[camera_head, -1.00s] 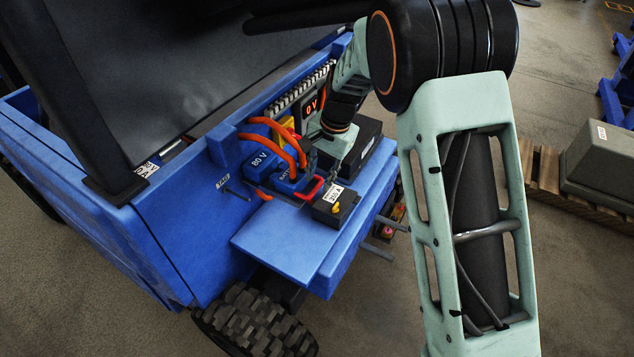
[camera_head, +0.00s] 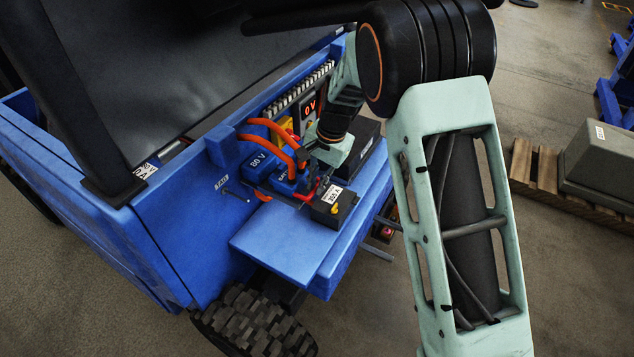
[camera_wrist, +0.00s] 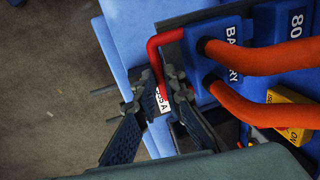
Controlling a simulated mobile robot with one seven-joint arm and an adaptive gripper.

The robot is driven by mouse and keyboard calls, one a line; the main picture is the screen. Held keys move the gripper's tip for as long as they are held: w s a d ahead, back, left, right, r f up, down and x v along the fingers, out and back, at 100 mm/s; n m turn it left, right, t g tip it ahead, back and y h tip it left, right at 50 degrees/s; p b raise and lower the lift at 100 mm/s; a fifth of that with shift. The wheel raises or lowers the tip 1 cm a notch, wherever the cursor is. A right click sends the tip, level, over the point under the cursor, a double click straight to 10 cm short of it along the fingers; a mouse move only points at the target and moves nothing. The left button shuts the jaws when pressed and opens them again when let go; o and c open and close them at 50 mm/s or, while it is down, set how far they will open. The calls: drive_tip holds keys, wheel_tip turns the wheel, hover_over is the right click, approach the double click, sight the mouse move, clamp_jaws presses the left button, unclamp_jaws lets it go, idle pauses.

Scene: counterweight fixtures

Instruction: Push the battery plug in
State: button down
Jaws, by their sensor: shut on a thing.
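The battery plug (camera_head: 287,183) is a blue block with orange cables and a red handle (camera_head: 304,195). It sits close beside the blue 80 V housing (camera_head: 257,166) at the vehicle's side. In the wrist view, the plug (camera_wrist: 212,60) shows its BATTERY label, and the 80 V housing (camera_wrist: 286,22) is at the upper right. My gripper (camera_head: 318,172) is at the handle's side of the plug. In the wrist view, my gripper (camera_wrist: 160,78) is shut on the red handle (camera_wrist: 153,48). How deep the plug sits is hidden.
A black box with a white label (camera_head: 334,206) stands on the blue ledge (camera_head: 285,240), close to my gripper. The 0 V display (camera_head: 310,107) and a yellow part (camera_head: 286,130) are behind. Orange cables (camera_wrist: 262,57) cross beside the plug. The ledge's front is clear.

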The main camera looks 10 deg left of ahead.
sight(301, 177)
drive_tip(key=shift+w+a+r+p, duration=0.1)
drive_tip(key=shift+w+a+p, duration=0.15)
drive_tip(key=shift+a, duration=0.55)
drive_tip(key=shift+w+a+f+p, duration=0.1)
drive_tip(key=shift+w+a, duration=0.2)
drive_tip(key=shift+a, duration=0.45)
drive_tip(key=shift+w+a+r+p, duration=0.1)
drive_tip(key=shift+w+a+p, duration=0.15)
drive_tip(key=shift+a, duration=0.55)
drive_tip(key=c, duration=2)
unclamp_jaws()
drive_tip(key=shift+a, duration=0.1)
drive_tip(key=shift+c, duration=0.2)
